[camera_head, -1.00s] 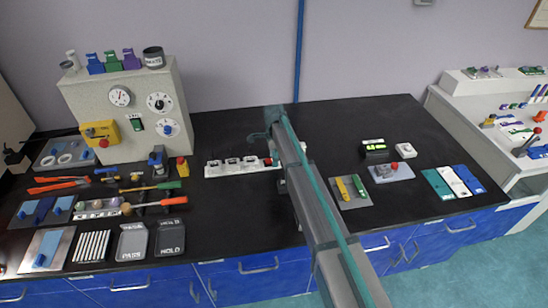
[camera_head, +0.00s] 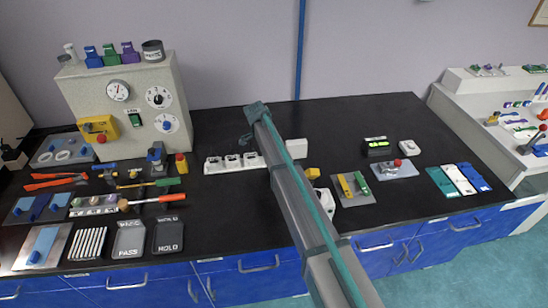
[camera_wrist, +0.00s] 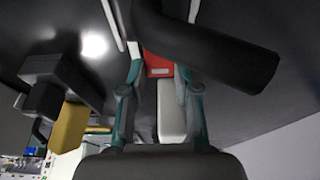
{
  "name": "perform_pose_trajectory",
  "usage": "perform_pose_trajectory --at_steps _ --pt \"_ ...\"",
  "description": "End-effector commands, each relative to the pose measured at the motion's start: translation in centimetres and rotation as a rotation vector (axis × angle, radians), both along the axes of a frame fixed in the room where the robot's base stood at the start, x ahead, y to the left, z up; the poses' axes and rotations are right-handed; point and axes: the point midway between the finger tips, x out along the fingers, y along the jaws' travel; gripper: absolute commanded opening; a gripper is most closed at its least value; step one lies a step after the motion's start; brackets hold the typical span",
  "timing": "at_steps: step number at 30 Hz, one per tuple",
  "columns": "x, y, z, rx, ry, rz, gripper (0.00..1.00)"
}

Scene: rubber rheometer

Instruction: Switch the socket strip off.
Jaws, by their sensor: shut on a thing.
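The white socket strip (camera_head: 233,163) lies on the black bench, with several outlets in a row. Its right end is hidden behind my arm in the head view. In the wrist view, my gripper (camera_wrist: 160,75) has one teal-edged finger on each side of a red piece (camera_wrist: 158,66) and a white bar (camera_wrist: 172,112). My gripper is shut on this red and white thing. I cannot tell whether it is the switch end of the strip. A thick black curved part (camera_wrist: 205,45) hides the fingertips' right side. My gripper is hidden in the head view.
A grey rheometer (camera_head: 130,105) stands at the left rear, with tools in front of it. Right of my arm are a white box (camera_head: 297,148), a green-lit black device (camera_head: 378,147) and a plate with a red knob (camera_head: 396,167). Bare bench lies behind the strip.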

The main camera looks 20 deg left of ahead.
Motion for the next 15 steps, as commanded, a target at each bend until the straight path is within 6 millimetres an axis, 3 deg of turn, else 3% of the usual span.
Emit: perform_pose_trajectory --at_steps 8,9,12,15 --pt "-0.01 -0.01 0.05 -0.004 -0.001 -0.001 0.0" --pt "-0.01 -0.02 0.06 -0.004 -0.001 -0.001 0.38" --pt "-0.01 -0.01 0.05 -0.003 -0.002 -0.001 0.54" --pt "-0.01 -0.01 0.05 -0.002 -0.002 -0.001 0.56"
